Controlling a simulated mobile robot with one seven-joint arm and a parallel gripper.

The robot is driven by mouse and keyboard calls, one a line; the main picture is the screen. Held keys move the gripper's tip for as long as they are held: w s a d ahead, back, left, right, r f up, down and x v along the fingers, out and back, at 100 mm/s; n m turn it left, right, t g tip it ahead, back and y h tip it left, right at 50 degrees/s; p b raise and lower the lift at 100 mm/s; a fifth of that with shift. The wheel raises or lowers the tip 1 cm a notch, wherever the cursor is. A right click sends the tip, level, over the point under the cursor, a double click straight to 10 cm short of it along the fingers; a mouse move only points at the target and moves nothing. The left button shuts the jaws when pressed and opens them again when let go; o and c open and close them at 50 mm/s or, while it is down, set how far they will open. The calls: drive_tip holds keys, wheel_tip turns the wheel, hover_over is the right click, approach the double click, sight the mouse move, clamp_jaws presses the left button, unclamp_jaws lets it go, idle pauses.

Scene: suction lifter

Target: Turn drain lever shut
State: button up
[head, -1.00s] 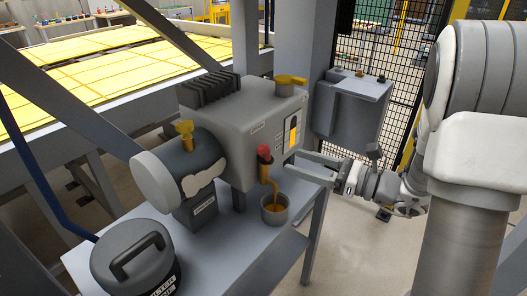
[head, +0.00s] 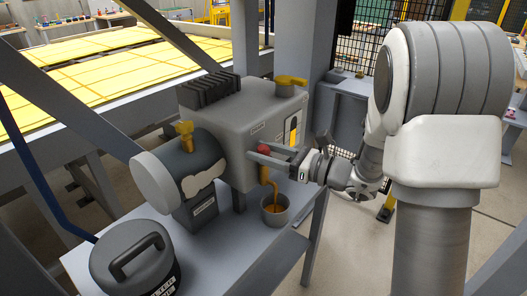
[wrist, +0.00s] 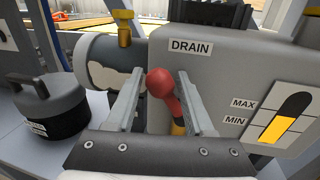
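The drain lever has a red ball knob (wrist: 160,82) and a red shaft, under the DRAIN label (wrist: 191,47) on the grey oil housing (head: 247,110). The knob (head: 263,149) also shows in the head view. Orange oil (head: 270,184) runs from below the lever into a grey cup (head: 274,217). My gripper (wrist: 163,78) is open, its two fingers on either side of the knob with a gap visible on the right. The gripper (head: 263,152) reaches in from the right in the head view. The lower lever is partly hidden.
A sight gauge (wrist: 284,117) marked MAX and MIN is right of the lever. A dark cylinder with a white end (head: 152,183) sits to the left. A dark lidded pot (head: 134,262) stands on the grey bench (head: 232,258). A frame post (head: 303,50) stands behind.

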clamp_jaws()
drive_tip(key=shift+s+f, duration=0.1)
drive_tip(key=shift+f, duration=0.1)
idle(0.9)
